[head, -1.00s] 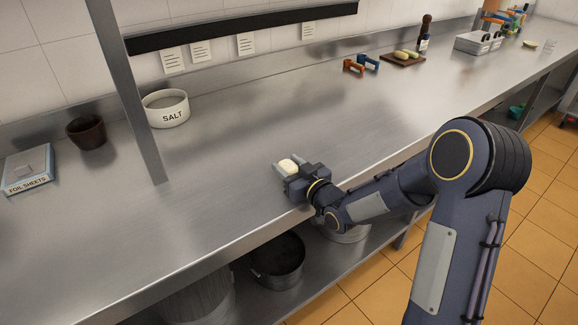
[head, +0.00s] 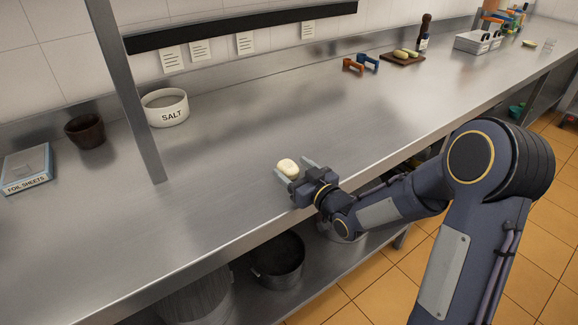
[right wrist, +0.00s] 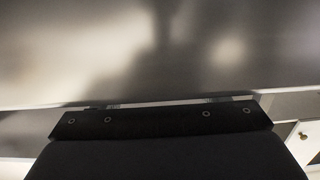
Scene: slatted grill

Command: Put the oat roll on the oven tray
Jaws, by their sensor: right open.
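A pale cream roll (head: 288,168) lies on the bare steel counter near its front edge in the head view. I cannot tell by its look whether it is the oat roll. My right gripper (head: 293,172) is open at the counter's front edge, its two fingers on either side of the roll's near end. No oven tray can be made out. My left gripper is out of view.
On the counter (head: 230,190) are a salt bowl (head: 166,115), a dark cup (head: 86,134) and a foil sheets box (head: 27,170). A steel post (head: 128,100) rises at left. Orange and blue items (head: 362,62) and a board with rolls (head: 390,59) stand farther back. The middle is clear.

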